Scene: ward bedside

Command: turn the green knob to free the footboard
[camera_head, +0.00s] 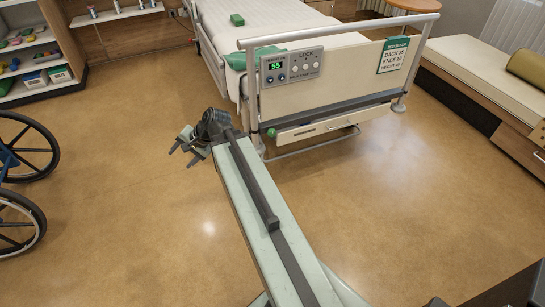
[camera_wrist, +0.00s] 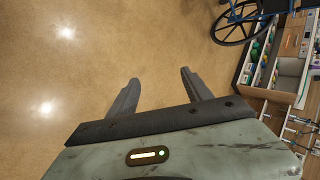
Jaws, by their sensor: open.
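The bed's footboard (camera_head: 338,70) stands across the foot of the bed, a cream panel in a grey rail frame. A small round green knob (camera_head: 271,132) sits low at its left end. My gripper (camera_head: 180,148) is left of the footboard, above bare floor and apart from both. In the wrist view my gripper (camera_wrist: 160,77) has its two fingers spread, with only floor between them.
A control panel (camera_head: 290,66) and a green-headed sign (camera_head: 393,54) are on the footboard. A wheelchair (camera_head: 22,150) stands at left, near stocked shelves (camera_head: 40,55). A bench (camera_head: 470,75) is at right. The floor (camera_head: 150,230) before the bed is clear.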

